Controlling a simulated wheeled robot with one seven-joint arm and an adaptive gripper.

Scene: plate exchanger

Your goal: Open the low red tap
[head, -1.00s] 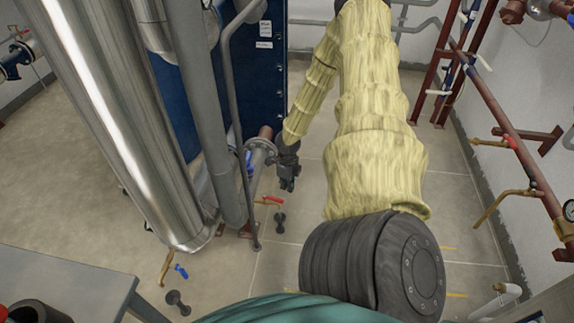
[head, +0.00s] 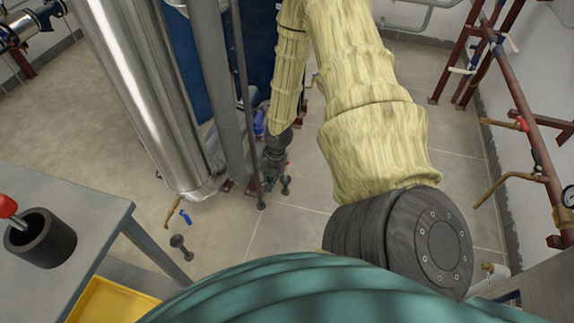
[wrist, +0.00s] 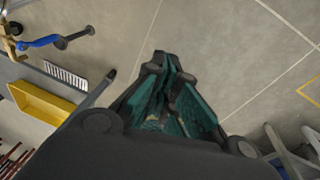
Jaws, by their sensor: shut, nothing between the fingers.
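The low red tap is not clearly visible now; in the head view my gripper and forearm cover the floor area by the pipes where its red handle showed before. No red handle shows between or near the fingertips in that view.
A low blue-handled tap (head: 185,216) stands left, also in the wrist view (wrist: 40,42). A shiny column (head: 150,100) rises beside it. A grey table (head: 95,215) with a black cup (head: 40,238) is at left. Red-handled wall piping (head: 522,124) is at right.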

